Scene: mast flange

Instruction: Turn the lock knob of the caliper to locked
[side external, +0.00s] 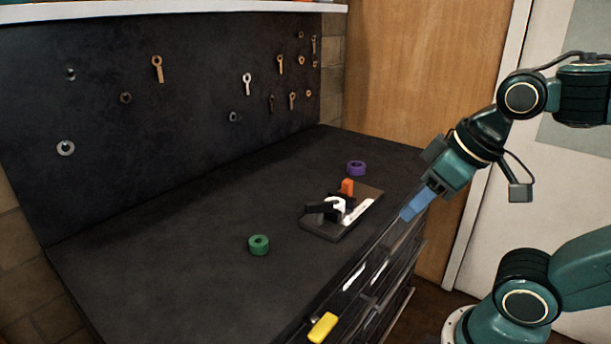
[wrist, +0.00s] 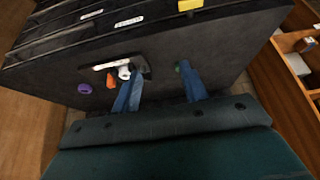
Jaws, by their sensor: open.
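The caliper fixture is a dark plate (side external: 326,231) with a pale strip, a white part (side external: 336,205), a dark block and an upright orange piece (side external: 347,186). It lies near the bench's front edge. I cannot tell which part is the lock knob or how it is set. In the wrist view, the white part (wrist: 124,72) and the orange piece (wrist: 110,80) show beside my left finger, which partly covers the fixture. My gripper (side external: 408,214) is open and empty, with blue fingers, to the right of the fixture and apart from it. The spread fingers also show in the wrist view (wrist: 159,72).
A purple ring (side external: 356,168) lies behind the fixture and a green ring (side external: 259,245) to its left. A yellow block (side external: 322,327) is at the drawer fronts. A dark pegboard (side external: 190,100) with hanging tools stands behind. The bench's left part is clear.

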